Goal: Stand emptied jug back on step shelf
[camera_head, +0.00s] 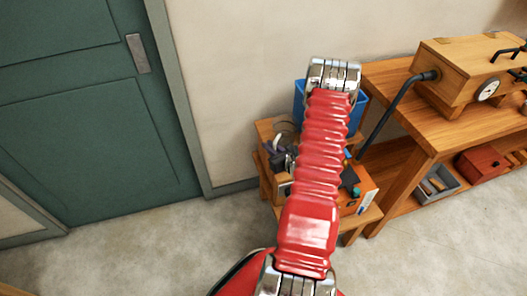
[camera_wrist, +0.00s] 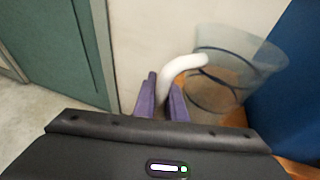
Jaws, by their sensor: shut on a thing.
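My gripper (camera_wrist: 163,98), with purple fingers, is shut on the white curved handle of a clear jug (camera_wrist: 268,68) in the wrist view. The jug looks empty and slightly tilted, and brown wood shows through it. Whether its base touches the wood cannot be told. In the head view, the wooden step shelf (camera_head: 264,129) stands against the wall, partly hidden behind my red arm. My gripper is mostly hidden there, and I cannot make out the jug.
A blue container (camera_head: 299,94) stands at the shelf's back; a blue surface (camera_wrist: 292,85) is close right of the jug. An orange box (camera_head: 369,192) sits on the lower step. A workbench (camera_head: 400,118) with a black hose (camera_head: 388,112) is to the right. Floor at left is clear.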

